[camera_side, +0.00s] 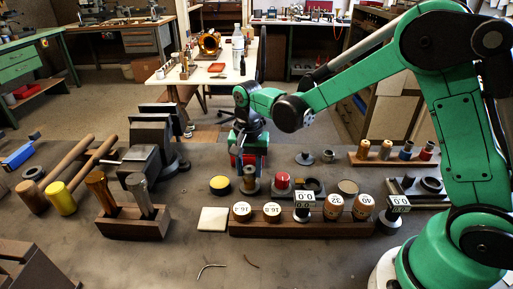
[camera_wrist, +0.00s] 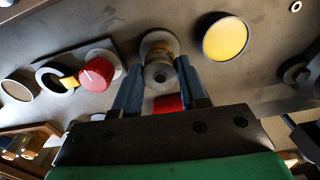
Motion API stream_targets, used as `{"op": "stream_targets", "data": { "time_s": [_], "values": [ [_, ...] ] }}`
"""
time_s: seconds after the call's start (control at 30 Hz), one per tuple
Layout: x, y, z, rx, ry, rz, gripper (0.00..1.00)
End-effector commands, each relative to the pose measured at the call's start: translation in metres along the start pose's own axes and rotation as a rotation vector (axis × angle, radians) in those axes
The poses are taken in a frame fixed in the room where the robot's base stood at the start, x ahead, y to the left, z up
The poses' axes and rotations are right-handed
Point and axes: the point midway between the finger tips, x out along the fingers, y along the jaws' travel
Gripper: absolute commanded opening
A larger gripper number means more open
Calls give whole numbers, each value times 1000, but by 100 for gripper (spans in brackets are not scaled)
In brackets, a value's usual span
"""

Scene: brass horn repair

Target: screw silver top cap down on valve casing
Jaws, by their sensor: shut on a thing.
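The valve casing (camera_side: 250,187) stands upright on the bench beneath my gripper (camera_side: 250,176) in the side view, a small metal cylinder. In the wrist view its brass-coloured side (camera_wrist: 160,45) shows with a wider round base behind it. The silver top cap (camera_wrist: 158,73) is a small grey disc with a dark centre, lying at the casing's near end between my blue fingers. My gripper (camera_wrist: 160,68) is shut on the cap from both sides. The fingers hide the cap in the side view, and I cannot tell whether its thread is engaged.
A yellow-topped disc (camera_side: 220,185) stands close left of the casing, a red knob (camera_side: 282,181) close right. A wooden block (camera_side: 290,230) with labelled round pieces lies in front. A dark vise (camera_side: 150,150) stands at left.

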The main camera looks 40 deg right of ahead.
Motion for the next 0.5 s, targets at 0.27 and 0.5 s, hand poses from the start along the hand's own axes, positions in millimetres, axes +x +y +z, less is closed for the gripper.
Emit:
{"op": "stream_targets", "data": {
  "time_s": [0.27, 0.5],
  "values": [
    [0, 0, 0, 204, 0, 0, 0],
    [0, 0, 0, 250, 0, 0, 0]
  ]
}}
